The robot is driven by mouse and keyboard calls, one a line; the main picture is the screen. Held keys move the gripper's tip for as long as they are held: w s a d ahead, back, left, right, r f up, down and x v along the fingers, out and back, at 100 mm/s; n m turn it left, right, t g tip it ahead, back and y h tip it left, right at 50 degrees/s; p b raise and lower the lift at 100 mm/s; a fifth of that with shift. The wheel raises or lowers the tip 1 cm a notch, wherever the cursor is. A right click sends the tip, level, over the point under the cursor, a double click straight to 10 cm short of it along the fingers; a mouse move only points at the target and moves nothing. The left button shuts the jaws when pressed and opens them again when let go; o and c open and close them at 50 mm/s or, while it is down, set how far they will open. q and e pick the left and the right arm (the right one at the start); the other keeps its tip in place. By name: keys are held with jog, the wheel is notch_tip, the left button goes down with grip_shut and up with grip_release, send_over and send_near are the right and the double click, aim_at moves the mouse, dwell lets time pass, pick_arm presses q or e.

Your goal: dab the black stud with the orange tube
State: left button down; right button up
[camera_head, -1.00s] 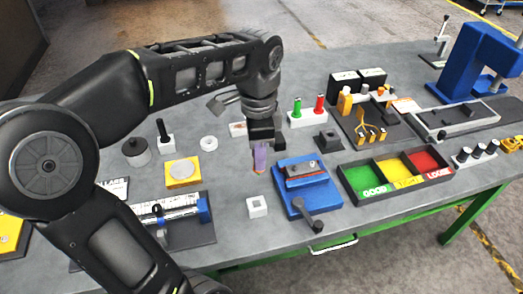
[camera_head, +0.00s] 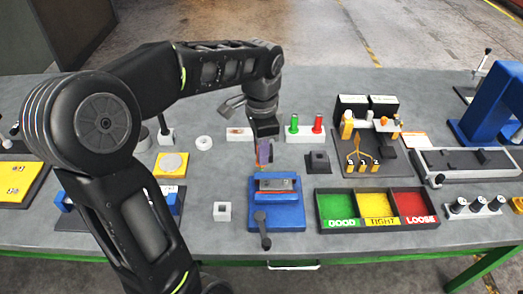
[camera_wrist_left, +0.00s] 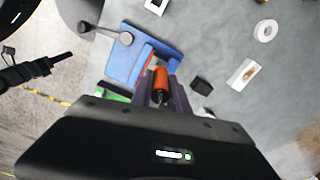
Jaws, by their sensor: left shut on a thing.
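My left gripper (camera_head: 264,152) is shut on the orange tube, which shows best between its fingers in the left wrist view (camera_wrist_left: 161,82). The tube's dark end points towards the wrist camera. In the head view the gripper points down just behind the blue fixture (camera_head: 277,214), which has a grey block on it and a dark lever in front. I cannot clearly make out the black stud. A small black block with a raised top (camera_head: 318,161) stands apart, right of the gripper. My right gripper is not in view.
A white holder (camera_head: 305,135) bears a green and a red tube. A three-part tray (camera_head: 378,226) lies at the front right. A small white block (camera_head: 222,211) and a white ring (camera_head: 203,142) stand to the left. Bare grey table lies between them.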

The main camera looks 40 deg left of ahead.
pick_arm(q)
jog(key=shift+d+f, duration=0.1)
jog(key=shift+d, duration=0.05)
jog(key=shift+f+b, duration=1.6)
jog(key=shift+f, duration=0.5)
jog(key=shift+f+b, duration=0.45)
jog(key=shift+f, duration=0.4)
dwell(1.1)
jog(key=shift+f, duration=0.1)
dwell(1.4)
jog(key=shift+r+p, duration=2.45)
jog(key=shift+r, duration=0.65)
